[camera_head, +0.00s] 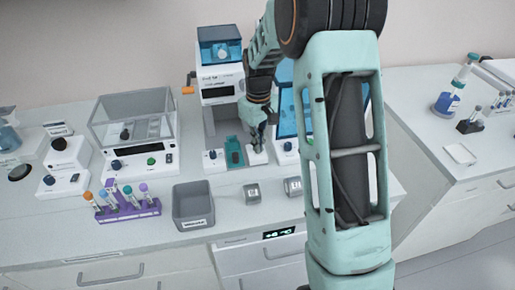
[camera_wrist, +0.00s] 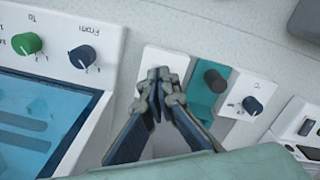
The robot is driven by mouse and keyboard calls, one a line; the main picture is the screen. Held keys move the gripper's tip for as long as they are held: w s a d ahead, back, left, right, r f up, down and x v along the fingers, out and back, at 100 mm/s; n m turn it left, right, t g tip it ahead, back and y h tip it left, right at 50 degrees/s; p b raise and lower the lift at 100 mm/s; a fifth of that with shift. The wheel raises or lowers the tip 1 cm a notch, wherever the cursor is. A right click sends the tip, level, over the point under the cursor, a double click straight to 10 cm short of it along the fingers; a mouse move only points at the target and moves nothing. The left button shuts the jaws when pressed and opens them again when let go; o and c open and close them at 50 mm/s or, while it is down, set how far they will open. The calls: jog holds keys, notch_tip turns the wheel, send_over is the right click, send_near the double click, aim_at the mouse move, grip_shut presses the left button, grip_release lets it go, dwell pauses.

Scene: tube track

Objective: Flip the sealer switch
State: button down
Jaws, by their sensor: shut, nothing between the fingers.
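The sealer (camera_head: 220,75) is the tall white machine with a blue top in the head view. At its front are a teal strip (camera_head: 234,150) and a white panel with a dark blue knob (camera_head: 212,155). In the wrist view the teal strip (camera_wrist: 205,95) carries a dark grey round part (camera_wrist: 214,81), and the dark blue knob (camera_wrist: 252,104) is beside it. My gripper (camera_head: 256,146) is shut and empty. In the wrist view its fingertips (camera_wrist: 158,80) are over the white panel next to the teal strip. They hide part of that panel. I cannot tell which part is the switch or whether the fingertips touch anything.
A blue-windowed device (camera_wrist: 40,110) with a green knob (camera_wrist: 27,43) and a blue knob (camera_wrist: 82,56) stands beside the panel. Two small metal blocks, a grey bin (camera_head: 193,207) and a purple tube rack (camera_head: 127,210) stand nearby on the counter. A balance (camera_head: 133,125) is farther left.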

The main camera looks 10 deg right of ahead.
jog(key=shift+r+p, duration=2.4)
jog(key=shift+r, duration=1.05)
